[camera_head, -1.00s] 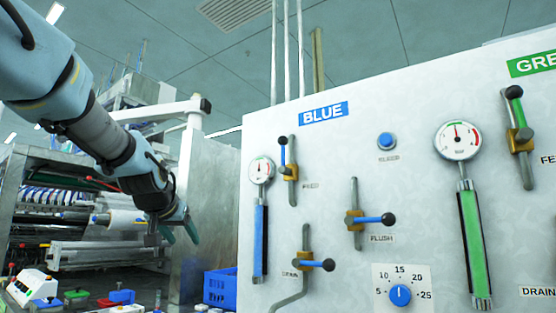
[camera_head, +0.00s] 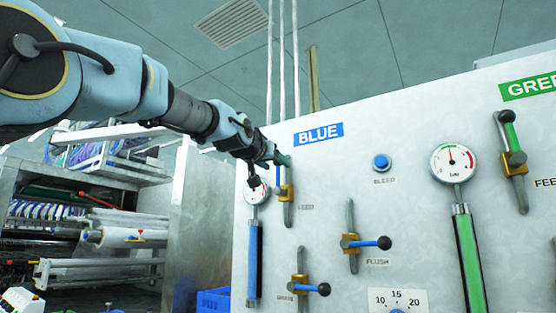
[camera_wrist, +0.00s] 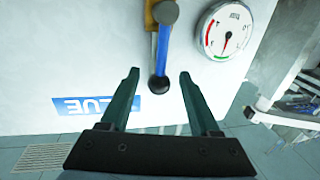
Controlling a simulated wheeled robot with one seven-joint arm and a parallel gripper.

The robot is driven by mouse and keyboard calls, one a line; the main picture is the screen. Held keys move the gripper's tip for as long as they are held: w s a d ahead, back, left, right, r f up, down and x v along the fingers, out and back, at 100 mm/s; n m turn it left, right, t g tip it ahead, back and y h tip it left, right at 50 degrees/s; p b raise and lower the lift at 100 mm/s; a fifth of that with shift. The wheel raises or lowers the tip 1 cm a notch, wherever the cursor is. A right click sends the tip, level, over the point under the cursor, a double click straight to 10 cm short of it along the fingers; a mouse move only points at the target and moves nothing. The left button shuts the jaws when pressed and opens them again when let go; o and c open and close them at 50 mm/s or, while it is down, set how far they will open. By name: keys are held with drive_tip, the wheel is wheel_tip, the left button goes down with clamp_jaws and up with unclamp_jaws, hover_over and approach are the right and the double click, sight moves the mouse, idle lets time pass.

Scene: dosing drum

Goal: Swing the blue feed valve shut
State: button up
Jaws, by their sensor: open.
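The blue feed valve (camera_head: 286,192) is on the white panel under the BLUE label, its brass body on a vertical pipe. Its blue lever stands upright along the pipe. In the wrist view the blue lever (camera_wrist: 163,50) ends in a black knob (camera_wrist: 158,84). My gripper (camera_wrist: 157,74) is open, with its green fingertips on either side of the knob and a gap to each. In the head view my gripper (camera_head: 270,165) hides the lever's top and part of the blue gauge.
The blue gauge (camera_wrist: 226,30) is close beside the lever. The flush valve (camera_head: 351,242) and drain valve (camera_head: 299,287) have levers sticking out to the right. The bleed button (camera_head: 381,162) is further right. A blue crate (camera_head: 213,300) stands low beside the panel.

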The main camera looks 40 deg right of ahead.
drive_tip(key=shift+p+x, duration=0.35)
drive_tip(key=shift+x, duration=1.05)
clamp_jaws()
idle(0.5)
